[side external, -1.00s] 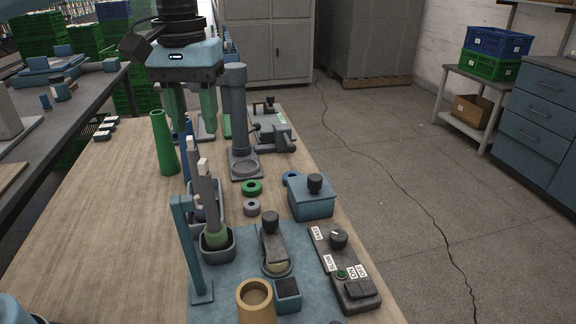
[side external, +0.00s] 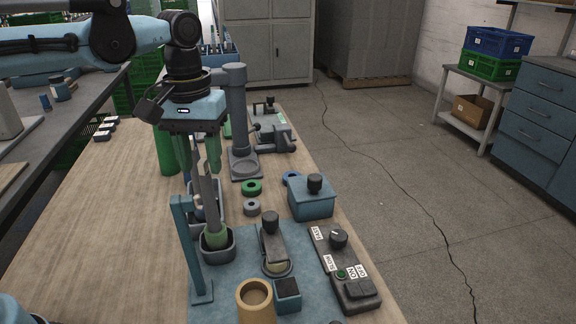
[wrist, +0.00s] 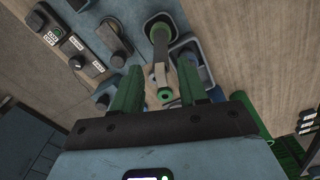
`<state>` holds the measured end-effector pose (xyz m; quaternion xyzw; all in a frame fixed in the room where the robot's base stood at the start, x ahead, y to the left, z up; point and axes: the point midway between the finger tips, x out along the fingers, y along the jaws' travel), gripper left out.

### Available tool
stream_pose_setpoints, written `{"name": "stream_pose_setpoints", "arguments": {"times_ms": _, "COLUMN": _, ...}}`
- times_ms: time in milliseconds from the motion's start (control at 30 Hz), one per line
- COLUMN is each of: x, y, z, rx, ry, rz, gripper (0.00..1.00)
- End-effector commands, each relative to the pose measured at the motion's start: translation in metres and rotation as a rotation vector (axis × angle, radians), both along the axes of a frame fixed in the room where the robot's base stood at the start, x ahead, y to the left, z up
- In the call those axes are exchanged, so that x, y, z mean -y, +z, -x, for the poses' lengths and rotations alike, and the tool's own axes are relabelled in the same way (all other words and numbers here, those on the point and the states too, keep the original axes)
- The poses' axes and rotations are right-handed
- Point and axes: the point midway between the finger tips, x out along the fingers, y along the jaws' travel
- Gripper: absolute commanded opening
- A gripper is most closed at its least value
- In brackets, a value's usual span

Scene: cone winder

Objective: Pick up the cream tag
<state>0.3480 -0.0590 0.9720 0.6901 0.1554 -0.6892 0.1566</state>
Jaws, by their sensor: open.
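The cream tag (wrist: 161,75) shows in the wrist view as a small pale piece near the end of an upright grey post, between my fingers. In the side view my gripper hides the spot where pale pieces showed before. My gripper (side external: 201,172) is open, pointing down over the grey posts (side external: 208,205), its two green fingers apart. In the wrist view my gripper (wrist: 158,86) has a finger on each side of the tag. I cannot tell whether either finger touches it.
A blue upright bracket (side external: 189,245) stands just in front of the posts. A green cone (side external: 166,150) is left of my gripper and a grey column (side external: 238,115) behind right. A blue box (side external: 311,199) and switch panel (side external: 345,268) lie to the right.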

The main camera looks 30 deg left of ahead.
Motion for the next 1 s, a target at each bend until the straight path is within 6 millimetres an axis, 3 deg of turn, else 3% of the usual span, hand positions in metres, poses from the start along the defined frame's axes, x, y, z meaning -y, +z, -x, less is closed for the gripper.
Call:
{"name": "stream_pose_setpoints", "arguments": {"times_ms": 67, "x": 0.0, "y": 0.0, "z": 0.0, "rx": 0.0, "ry": 0.0, "rz": 0.0, "gripper": 0.43}}
{"name": "stream_pose_setpoints", "arguments": {"times_ms": 367, "x": 0.0, "y": 0.0, "z": 0.0, "rx": 0.0, "ry": 0.0, "rz": 0.0, "gripper": 0.0}}
{"name": "stream_pose_setpoints", "arguments": {"times_ms": 767, "x": 0.0, "y": 0.001, "z": 0.0, "rx": 0.0, "ry": 0.0, "rz": 0.0, "gripper": 0.0}}
{"name": "stream_pose_setpoints", "arguments": {"times_ms": 1000, "x": 0.0, "y": 0.015, "z": 0.0, "rx": 0.0, "ry": 0.0, "rz": -0.001, "gripper": 0.0}}
